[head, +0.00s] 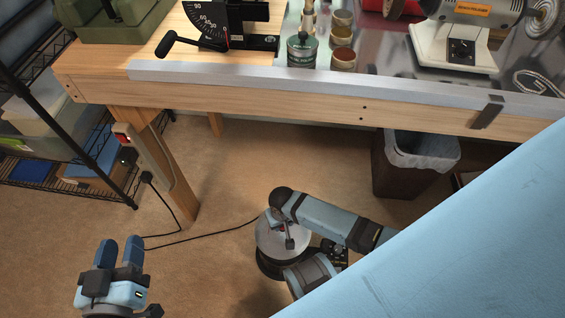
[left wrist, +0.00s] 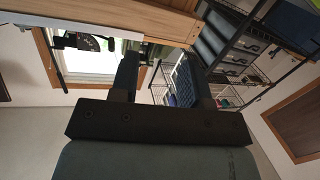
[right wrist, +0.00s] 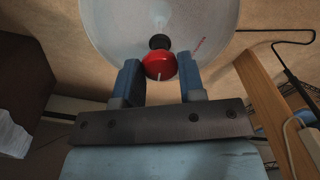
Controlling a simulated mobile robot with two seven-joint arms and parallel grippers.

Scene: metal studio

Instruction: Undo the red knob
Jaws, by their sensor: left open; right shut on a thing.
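The red knob (right wrist: 158,66) sits on a short black stem on a pale round lid or vessel (right wrist: 190,25) in the right wrist view. My right gripper (right wrist: 160,84) has its two blue fingers on either side of the knob and is shut on it. In the head view the vessel (head: 268,238) stands on the floor on a dark base, and my right arm covers part of it. I cannot make out the knob there. My left gripper (head: 119,251) is open and empty at the lower left, well away from the vessel.
A wooden workbench (head: 270,97) runs across the back. Under it stands a bin (head: 400,175) with a pale liner. A wire shelf (head: 70,150) stands at the left. A black cable (head: 195,238) runs across the floor from the bench leg's power strip (head: 150,158) to the vessel.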

